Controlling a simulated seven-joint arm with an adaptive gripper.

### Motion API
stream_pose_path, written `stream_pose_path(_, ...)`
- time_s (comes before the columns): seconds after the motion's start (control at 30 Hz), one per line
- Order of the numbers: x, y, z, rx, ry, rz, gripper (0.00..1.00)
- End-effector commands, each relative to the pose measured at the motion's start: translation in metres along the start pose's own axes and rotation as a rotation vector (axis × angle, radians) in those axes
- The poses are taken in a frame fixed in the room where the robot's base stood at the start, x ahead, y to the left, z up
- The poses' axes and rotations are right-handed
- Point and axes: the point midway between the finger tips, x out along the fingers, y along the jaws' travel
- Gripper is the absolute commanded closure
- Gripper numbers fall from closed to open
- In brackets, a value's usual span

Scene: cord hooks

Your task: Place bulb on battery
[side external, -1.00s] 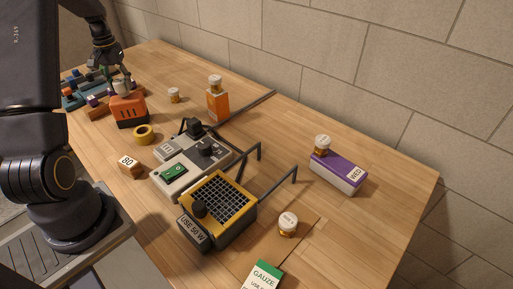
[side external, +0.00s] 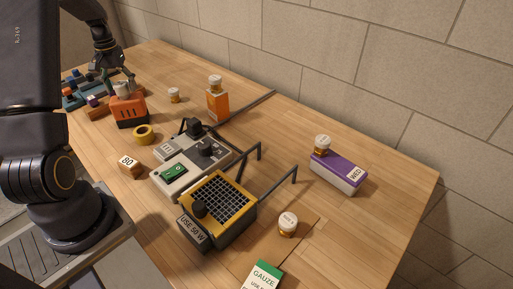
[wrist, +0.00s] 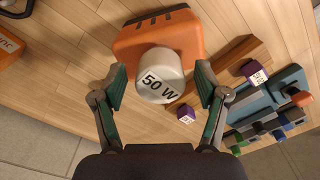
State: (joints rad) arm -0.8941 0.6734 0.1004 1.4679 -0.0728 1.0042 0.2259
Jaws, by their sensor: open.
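A white bulb (wrist: 161,76) marked "50 W" sits on an orange block with a black base (wrist: 146,38), which looks like a battery pack. In the side view the bulb (side external: 122,89) shows on top of the orange block (side external: 128,111) at the left of the table. My gripper (wrist: 160,86) is open, with one green-padded finger on each side of the bulb. The fingers look apart from it in the wrist view. In the side view my gripper (side external: 117,80) is at the bulb's height and partly hides it.
A yellow-topped grid device (side external: 218,200) labelled "USE 50 W" and a grey device (side external: 180,171) stand mid-table. An orange box (side external: 218,106) bears a capped bottle. Blue racks (wrist: 270,105) and a brown block (wrist: 237,60) lie close to the orange block. A yellow tape roll (side external: 144,133) lies in front.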

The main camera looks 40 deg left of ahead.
Motion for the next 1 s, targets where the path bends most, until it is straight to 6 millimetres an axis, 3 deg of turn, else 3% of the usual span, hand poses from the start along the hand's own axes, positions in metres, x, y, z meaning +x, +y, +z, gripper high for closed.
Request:
stream_pose_path(0.17,-0.023,0.0,-0.001,0.0,0.005,-0.001,0.27)
stream_pose_path(0.5,-0.097,0.0,-0.001,0.0,0.005,-0.001,0.27)
stream_pose_path(0.73,-0.124,0.006,0.001,0.008,0.008,0.001,0.27)
stream_pose_path(0.87,-0.148,0.047,0.018,0.073,0.052,0.007,0.27)
stream_pose_path(0.97,-0.175,0.104,0.055,0.175,0.117,0.021,0.27)
stream_pose_path(1.0,-0.184,0.128,0.076,0.226,0.146,0.029,0.27)
